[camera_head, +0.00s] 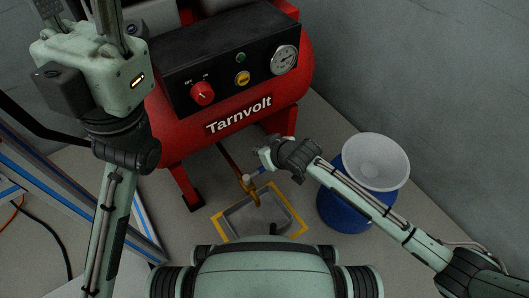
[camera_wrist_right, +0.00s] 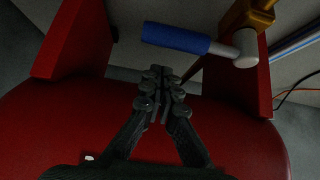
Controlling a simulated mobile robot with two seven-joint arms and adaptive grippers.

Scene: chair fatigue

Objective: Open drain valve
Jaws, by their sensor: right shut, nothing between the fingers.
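The drain valve (camera_head: 249,186) is a brass fitting at the end of a pipe below the red compressor. Its lever has a blue sleeve (camera_wrist_right: 176,37) and a pale round pivot (camera_wrist_right: 246,48) beside the brass body (camera_wrist_right: 250,18). In the head view the blue sleeve shows only as a small piece beside my right gripper (camera_head: 266,156). In the wrist view my right gripper (camera_wrist_right: 162,86) is shut and empty, with its fingertips apart from the sleeve in the picture. My left arm is raised at the upper left; its fingers are cut off at the top edge.
The red compressor tank (camera_head: 238,115) carries a black panel with a red knob (camera_head: 203,93) and a gauge (camera_head: 285,60). A grey tray (camera_head: 232,222) lies inside a yellow floor outline. A blue bin (camera_head: 334,212) with a white top stands right, partly behind my right arm.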

